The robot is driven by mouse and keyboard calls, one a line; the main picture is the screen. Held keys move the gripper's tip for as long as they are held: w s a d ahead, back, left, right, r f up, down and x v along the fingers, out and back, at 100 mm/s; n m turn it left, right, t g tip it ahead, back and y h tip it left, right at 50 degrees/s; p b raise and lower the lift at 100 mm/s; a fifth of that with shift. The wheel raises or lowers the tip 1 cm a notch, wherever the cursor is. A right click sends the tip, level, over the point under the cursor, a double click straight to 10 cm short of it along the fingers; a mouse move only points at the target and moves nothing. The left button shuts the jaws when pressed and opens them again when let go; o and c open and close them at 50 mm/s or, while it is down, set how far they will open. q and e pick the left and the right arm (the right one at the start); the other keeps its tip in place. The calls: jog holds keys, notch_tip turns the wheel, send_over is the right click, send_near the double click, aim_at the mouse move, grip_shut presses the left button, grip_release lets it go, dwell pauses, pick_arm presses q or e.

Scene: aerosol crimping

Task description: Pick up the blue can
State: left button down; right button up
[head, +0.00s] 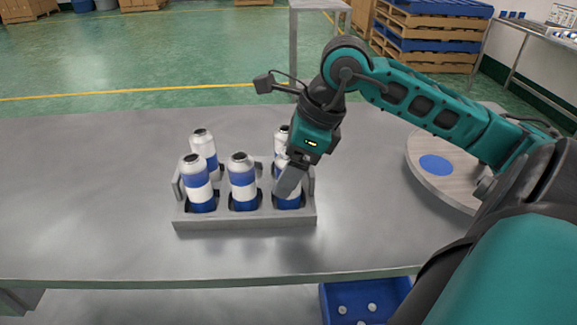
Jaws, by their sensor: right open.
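Several blue-and-white cans stand upright in a grey rack on the metal table. In the front row are a left can (197,184), a middle can (243,183) and a right can (288,201). Behind them are a back left can (204,146) and a back right can (281,140), partly hidden by my right gripper. The grey rack (245,222) has side handles. My right gripper (289,182) is open and points down at the front right can, covering part of it. I cannot tell whether its fingers touch the can. My left gripper is out of view.
A round wooden turntable (425,183) with a blue disc (436,165) is on the table at the right, below my right arm. A blue bin (340,304) with small white parts sits below the table's front edge. The table left of the rack is clear.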

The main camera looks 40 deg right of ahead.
grip_shut()
dwell(0.7)
